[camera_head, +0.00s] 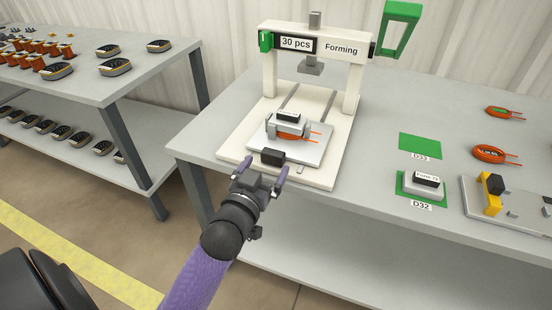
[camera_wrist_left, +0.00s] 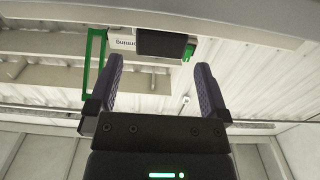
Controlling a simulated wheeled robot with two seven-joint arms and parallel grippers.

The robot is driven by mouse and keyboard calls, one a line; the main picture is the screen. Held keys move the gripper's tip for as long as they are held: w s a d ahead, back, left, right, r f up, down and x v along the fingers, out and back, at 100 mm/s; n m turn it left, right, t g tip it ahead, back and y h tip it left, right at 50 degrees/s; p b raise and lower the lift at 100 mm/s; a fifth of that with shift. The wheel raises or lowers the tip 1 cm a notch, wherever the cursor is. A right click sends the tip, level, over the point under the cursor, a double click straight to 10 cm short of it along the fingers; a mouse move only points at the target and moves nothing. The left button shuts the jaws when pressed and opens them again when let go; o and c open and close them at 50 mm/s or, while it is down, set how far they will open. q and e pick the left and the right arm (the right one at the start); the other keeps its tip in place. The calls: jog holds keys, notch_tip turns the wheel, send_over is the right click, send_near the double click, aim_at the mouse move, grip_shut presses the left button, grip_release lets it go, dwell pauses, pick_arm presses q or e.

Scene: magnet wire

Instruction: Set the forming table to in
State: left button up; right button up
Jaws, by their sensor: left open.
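The forming press (camera_head: 270,66) is a cream frame with a "Forming" sign and a grey press head (camera_head: 311,66) above. Its forming table (camera_head: 312,155) is a light grey plate at the front end of two rails, forward of the press head. A block and an orange wire coil (camera_head: 292,132) sit on it. A black handle block (camera_head: 272,157) is at its front edge. My left gripper (camera_head: 264,170) is open, its two purple fingers just in front of the handle; contact is unclear. The fingers also show in the left wrist view (camera_wrist_left: 161,88), with nothing between them.
A green lever (camera_head: 400,28) stands at the press's upper right. To the right are an empty green D33 pad (camera_head: 420,146), a block on the D32 pad (camera_head: 407,193), orange coils (camera_head: 489,153) and a grey fixture (camera_head: 480,208). A shelf (camera_head: 115,85) with parts stands left.

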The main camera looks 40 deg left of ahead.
aim_at(271, 160)
pick_arm(q)
jog(key=b+x, duration=0.1)
jog(key=x, duration=0.3)
jog(key=shift+w+f, duration=0.1)
jog(key=shift+f, duration=0.1)
jog(key=shift+w+a+r, duration=0.1)
jog(key=shift+w+r, duration=0.05)
jog(key=shift+w, duration=0.15)
grip_shut()
